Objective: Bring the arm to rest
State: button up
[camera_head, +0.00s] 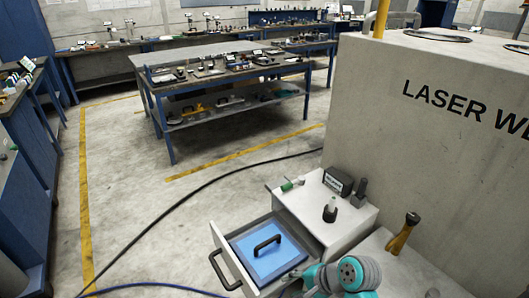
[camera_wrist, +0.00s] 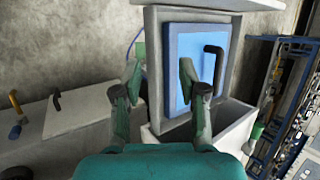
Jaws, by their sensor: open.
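Beyond the fingers is an open grey drawer (camera_wrist: 150,55) holding a blue panel (camera_wrist: 180,50) with a black handle (camera_wrist: 213,62). In the head view, my teal and grey arm (camera_head: 345,277) is at the bottom, just right of the same drawer (camera_head: 225,243). The blue panel (camera_head: 285,262) lies in it there. My fingertips are not clearly visible in the head view.
A white cabinet (camera_head: 345,228) above the drawer bears a dark labelled block (camera_head: 338,181) and small tools. A yellow-handled tool (camera_head: 402,235) stands to its right, by the large laser housing (camera_head: 430,130). A blue-legged workbench (camera_head: 225,75) stands behind. A black cable (camera_head: 185,200) crosses otherwise open floor.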

jog(key=s+d+f+n+t+h, duration=0.1)
jog(key=s+d+f+t+h, duration=0.3)
jog(key=s, duration=0.6)
jog(key=s+d+f+n+t, duration=0.2)
jog(key=s+f, duration=0.3)
jog(key=s, duration=0.5)
jog(key=s+d+r+n+t+h, duration=0.1)
jog(key=s+d+r+n+t, duration=0.1)
jog(key=s+r, duration=0.6)
jog(key=s+d+r+n+t+h, duration=0.1)
jog(key=s+d+r+n+t, duration=0.1)
jog(key=s+r+n, duration=0.3)
jog(key=s+r+t, duration=0.1)
jog(key=s+r, duration=0.3)
jog(key=s, duration=0.1)
jog(key=shift+s+d+h, duration=0.15)
jog(key=shift+s+h, duration=0.2)
jog(key=shift+h, duration=0.05)
